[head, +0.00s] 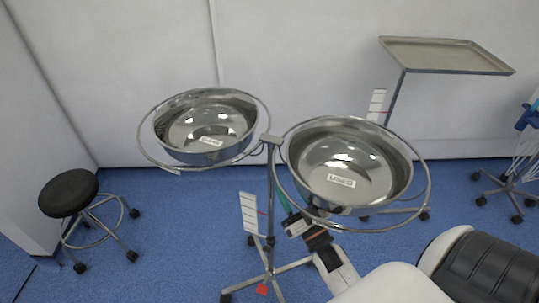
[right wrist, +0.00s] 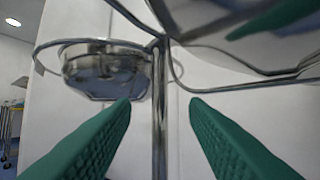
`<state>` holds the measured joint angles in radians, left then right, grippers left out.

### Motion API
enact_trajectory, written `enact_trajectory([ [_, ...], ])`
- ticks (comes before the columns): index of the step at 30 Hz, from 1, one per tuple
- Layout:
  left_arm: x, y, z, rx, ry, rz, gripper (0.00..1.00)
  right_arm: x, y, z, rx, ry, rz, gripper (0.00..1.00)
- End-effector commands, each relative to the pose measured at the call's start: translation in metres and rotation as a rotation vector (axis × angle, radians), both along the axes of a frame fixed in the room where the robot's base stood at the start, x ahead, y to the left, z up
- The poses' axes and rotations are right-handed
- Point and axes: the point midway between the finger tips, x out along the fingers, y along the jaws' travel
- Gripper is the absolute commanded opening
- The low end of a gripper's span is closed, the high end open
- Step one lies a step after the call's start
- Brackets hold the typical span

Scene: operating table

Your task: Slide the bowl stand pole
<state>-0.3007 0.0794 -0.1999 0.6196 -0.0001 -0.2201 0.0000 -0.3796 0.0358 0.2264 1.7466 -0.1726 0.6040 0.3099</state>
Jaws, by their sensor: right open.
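The bowl stand has a thin metal pole (head: 271,200) rising from a wheeled base, with a ring on each side at the top. A steel bowl (head: 207,128) sits in the left ring and another steel bowl (head: 347,165) in the right ring. My right gripper (head: 284,202) is beside the pole, below the right bowl, which partly hides it. In the right wrist view the pole (right wrist: 159,120) stands upright between the two green fingers of my open right gripper (right wrist: 160,103), with clear space on both sides. My left gripper is not in view.
A black stool (head: 68,193) stands at the left. A tray stand (head: 445,55) is at the back right. A white and black padded seat (head: 490,265) is at the lower right. A white card with marks (head: 250,213) is near the pole. Blue floor is clear between stool and stand.

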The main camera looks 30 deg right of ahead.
Motion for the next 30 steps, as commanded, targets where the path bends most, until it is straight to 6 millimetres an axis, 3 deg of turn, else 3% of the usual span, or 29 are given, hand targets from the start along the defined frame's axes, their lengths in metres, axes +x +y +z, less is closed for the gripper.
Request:
enact_trajectory([
  [5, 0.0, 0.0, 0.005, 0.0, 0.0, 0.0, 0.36, 0.02, -0.001, 0.012, -0.001, -0.008, 0.001, 0.41],
  [18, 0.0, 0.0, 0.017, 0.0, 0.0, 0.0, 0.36, 0.095, -0.004, 0.042, -0.001, -0.003, 0.001, 0.41],
  [30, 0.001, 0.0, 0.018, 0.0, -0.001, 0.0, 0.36, 0.109, -0.004, 0.045, 0.0, 0.001, 0.001, 0.41],
])
